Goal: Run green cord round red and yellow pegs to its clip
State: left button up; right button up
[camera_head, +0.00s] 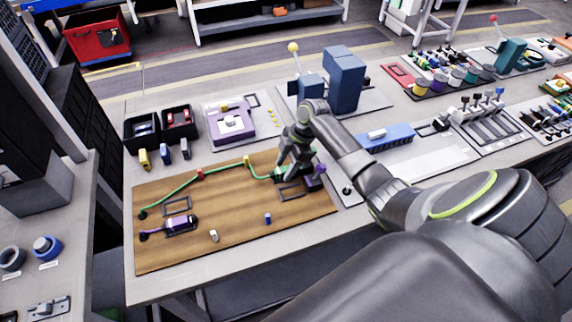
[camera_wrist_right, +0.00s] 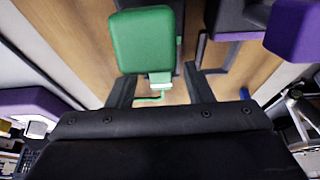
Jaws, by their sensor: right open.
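The green cord (camera_head: 222,166) runs over the wooden board from a dark end at the left, up past the red peg (camera_head: 199,175), across to the yellow peg (camera_head: 246,161), then down to the right towards my right gripper (camera_head: 284,174). It bends at both pegs. In the right wrist view a green block (camera_wrist_right: 145,40) with a pale end lies just beyond and between the open fingers of my right gripper (camera_wrist_right: 161,88), with a short bit of green cord by it. The fingers do not visibly grip it. The clip cannot be told apart. My left gripper is not in view.
The wooden board (camera_head: 250,225) also holds a purple tool (camera_head: 181,225), a white piece (camera_head: 213,236) and a blue piece (camera_head: 267,218). Black bins (camera_head: 143,128) and a purple-edged box (camera_head: 231,122) stand behind it.

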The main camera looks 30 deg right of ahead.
jog(key=b+v, duration=0.2)
jog(key=v, duration=1.5)
jog(key=shift+d, duration=0.2)
jog(key=shift+s+r, duration=0.1)
